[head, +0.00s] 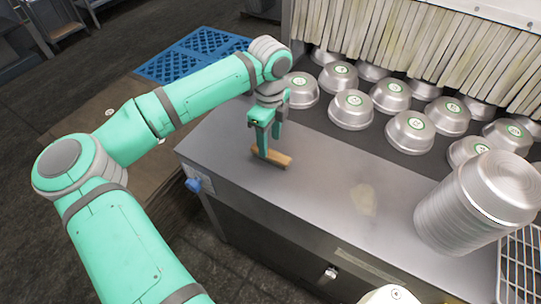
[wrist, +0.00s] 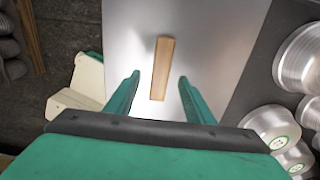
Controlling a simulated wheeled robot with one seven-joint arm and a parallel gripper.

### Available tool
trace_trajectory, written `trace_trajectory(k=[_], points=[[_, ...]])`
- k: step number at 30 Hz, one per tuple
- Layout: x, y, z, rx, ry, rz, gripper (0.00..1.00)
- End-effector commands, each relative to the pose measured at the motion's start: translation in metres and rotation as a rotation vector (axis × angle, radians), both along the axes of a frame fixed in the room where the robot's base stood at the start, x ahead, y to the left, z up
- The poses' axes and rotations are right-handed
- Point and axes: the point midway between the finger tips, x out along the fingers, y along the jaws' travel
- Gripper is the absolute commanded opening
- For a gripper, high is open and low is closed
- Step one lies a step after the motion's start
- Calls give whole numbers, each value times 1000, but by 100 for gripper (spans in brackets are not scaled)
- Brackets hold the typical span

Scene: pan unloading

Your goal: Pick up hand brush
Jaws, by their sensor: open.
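The hand brush (head: 277,156) lies on the grey metal counter (head: 322,200), near its left end. In the head view it shows as a short tan wooden bar; bristles cannot be made out. In the wrist view the brush (wrist: 162,68) lies lengthwise, between and beyond the fingers. My gripper (head: 268,148) points down over the brush in the head view, and one finger partly overlaps it. In the wrist view my gripper (wrist: 159,78) is open, with a finger on each side of the brush and gaps between.
Several upturned metal pans (head: 351,110) stand on the dark belt behind the counter, under a strip curtain (head: 400,45). A tall pan stack (head: 465,205) stands at the counter's right, by a wire rack (head: 520,265). The counter's middle is clear except for a pale patch.

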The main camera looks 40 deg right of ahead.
Motion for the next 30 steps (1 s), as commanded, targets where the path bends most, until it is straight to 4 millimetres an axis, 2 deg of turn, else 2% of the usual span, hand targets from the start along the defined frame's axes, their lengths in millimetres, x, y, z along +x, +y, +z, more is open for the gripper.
trace_trajectory(k=[8,16,24,25,30], points=[[-1,-1,-20,-1,2,-3,48],[-2,-2,-57,-2,2,-3,48],[-1,-2,-63,-1,1,-3,48],[-1,-2,-63,-1,1,-3,46],[-1,-2,-62,-1,1,-3,5]])
